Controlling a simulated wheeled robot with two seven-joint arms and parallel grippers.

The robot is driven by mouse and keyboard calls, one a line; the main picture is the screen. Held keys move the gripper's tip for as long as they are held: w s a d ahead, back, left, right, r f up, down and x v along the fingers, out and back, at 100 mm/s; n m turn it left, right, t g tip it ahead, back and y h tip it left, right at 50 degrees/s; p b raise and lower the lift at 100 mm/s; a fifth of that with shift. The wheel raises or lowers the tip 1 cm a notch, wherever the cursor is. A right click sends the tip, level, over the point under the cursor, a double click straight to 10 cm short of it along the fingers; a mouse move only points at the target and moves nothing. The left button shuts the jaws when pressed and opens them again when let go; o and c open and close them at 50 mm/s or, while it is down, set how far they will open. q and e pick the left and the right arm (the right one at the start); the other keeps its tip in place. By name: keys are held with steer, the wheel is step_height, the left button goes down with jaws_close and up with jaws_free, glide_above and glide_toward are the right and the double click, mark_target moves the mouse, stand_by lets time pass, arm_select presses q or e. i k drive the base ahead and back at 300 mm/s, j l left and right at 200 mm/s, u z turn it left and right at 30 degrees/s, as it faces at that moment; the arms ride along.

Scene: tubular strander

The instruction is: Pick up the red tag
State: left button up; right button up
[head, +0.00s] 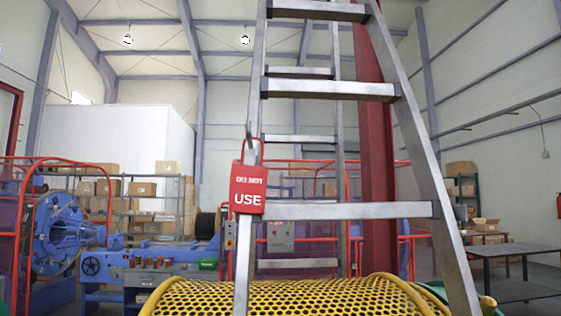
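The red tag (248,189) hangs on the left rail of a metal stepladder (330,210), a little above one of its steps. It carries white lettering, with "DO NOT" and "USE" readable. A grey hook or loop (250,140) shows at its top, against the rail. The tag covers part of the rail behind it. Neither of my grippers is in the head view.
A yellow perforated guard (290,298) is low in front, around the ladder's lower part. Blue machinery (65,235) stands at left behind red railings. A grey table (520,250) is at right. Shelves with cardboard boxes stand behind.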

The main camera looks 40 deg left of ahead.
mark_target(248, 189)
steer(key=u, duration=1.35)
steer(key=j+z, duration=0.65)
steer(key=k+j, duration=0.05)
steer(key=j, duration=0.05)
